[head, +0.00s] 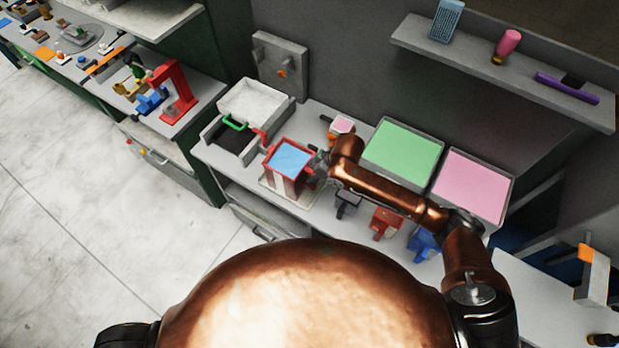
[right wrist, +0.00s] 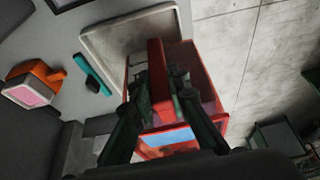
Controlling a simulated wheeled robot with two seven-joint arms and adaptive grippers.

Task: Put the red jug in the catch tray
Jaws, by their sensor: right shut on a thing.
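The red jug (head: 289,160), with a blue surface inside its square red rim, is over the counter. It also shows in the right wrist view (right wrist: 206,85). My right gripper (head: 318,166) is at its right side. In the right wrist view the gripper's dark fingers (right wrist: 158,98) are shut on its red handle. A shallow pale tray (head: 270,190), which looks like the catch tray, lies under the jug; its rimmed corner shows in the right wrist view (right wrist: 105,40). I cannot tell whether the jug touches it. My left gripper is out of view.
A grey press with a green handle (head: 236,124) stands left of the jug. An orange, pink-topped container (head: 342,125) is behind. Green (head: 402,153) and pink (head: 470,187) trays lie right. Dark, red (head: 385,222) and blue items line the front edge.

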